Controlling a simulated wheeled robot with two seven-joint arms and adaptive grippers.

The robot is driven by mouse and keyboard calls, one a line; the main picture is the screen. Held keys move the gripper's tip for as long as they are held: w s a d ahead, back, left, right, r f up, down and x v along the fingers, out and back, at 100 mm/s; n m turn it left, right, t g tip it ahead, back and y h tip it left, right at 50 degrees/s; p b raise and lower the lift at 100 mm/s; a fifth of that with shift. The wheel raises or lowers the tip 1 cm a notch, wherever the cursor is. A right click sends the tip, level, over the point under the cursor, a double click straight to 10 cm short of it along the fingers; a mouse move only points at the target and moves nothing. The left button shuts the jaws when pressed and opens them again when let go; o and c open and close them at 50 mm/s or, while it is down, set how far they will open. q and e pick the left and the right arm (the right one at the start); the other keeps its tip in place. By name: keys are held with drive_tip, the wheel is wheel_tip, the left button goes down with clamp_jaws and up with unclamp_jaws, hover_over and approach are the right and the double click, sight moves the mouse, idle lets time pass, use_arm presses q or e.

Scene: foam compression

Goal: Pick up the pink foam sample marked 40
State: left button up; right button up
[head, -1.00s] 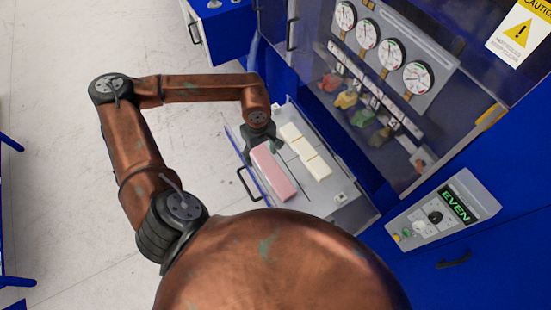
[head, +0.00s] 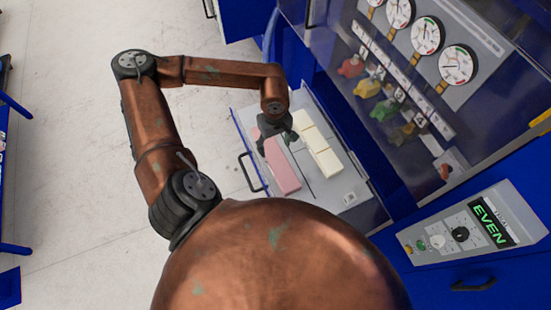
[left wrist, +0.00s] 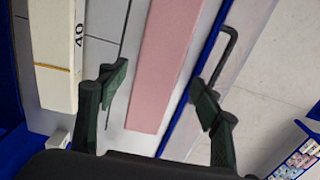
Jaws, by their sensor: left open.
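The pink foam sample (head: 284,174) is a long block lying in an open drawer (head: 325,192). It also shows in the left wrist view (left wrist: 165,65), running between the two fingers. I can read no number on its visible faces. My left gripper (head: 275,142) is open over the far part of the pink block, hiding some of it. In the left wrist view its fingers (left wrist: 160,92) stand apart on either side of the block, with gaps. Cream foam blocks (head: 318,152) lie beside it; the mark "40" shows at the near cream block's edge (left wrist: 55,60). My right gripper is not seen.
The drawer's blue front and dark handle (head: 251,172) are left of the pink block. The blue cabinet's clear panel and gauges (head: 425,38) rise at the right. A control box reading EVEN (head: 470,228) stands at the lower right. Open floor lies left.

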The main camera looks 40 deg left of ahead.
sight(275, 155)
use_arm(q)
drive_tip(key=shift+f, duration=0.5)
wheel_tip(275, 155, down, 5)
drive_tip(key=shift+f+p, duration=0.1)
drive_tip(key=shift+p, duration=0.7)
drive_tip(key=shift+f, duration=0.55)
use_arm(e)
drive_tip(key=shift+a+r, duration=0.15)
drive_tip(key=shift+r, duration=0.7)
use_arm(q)
drive_tip(key=shift+c, duration=0.4)
drive_tip(key=c, duration=0.6)
